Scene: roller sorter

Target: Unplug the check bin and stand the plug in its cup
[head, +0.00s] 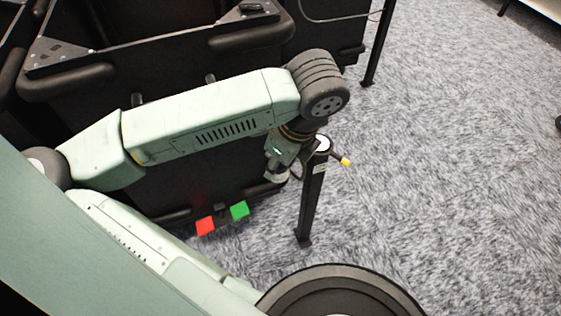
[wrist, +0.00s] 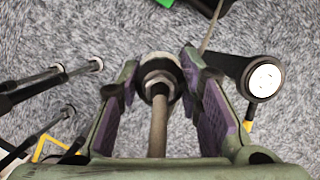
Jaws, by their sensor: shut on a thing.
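My gripper (head: 277,165) is shut on the plug, beside a thin black post. In the wrist view the plug (wrist: 160,73) is a dark round body with a pale ring, between the purple-lined fingers. A tan stem or cable runs from it toward the camera. The head view does not show the plug clearly. The post has a round, white-faced top (head: 323,143), also seen in the wrist view (wrist: 264,79) just right of the right finger, apart from the plug. It looks like the cup; I cannot tell if it is hollow. Large black bins (head: 170,185) stand behind my arm; I cannot tell which is the check bin.
A red square (head: 205,226) and a green square (head: 239,210) show low by the bin. A yellow-tipped peg (head: 345,161) sticks out right of the post top. Dark rods (wrist: 50,80) lie left of the fingers in the wrist view.

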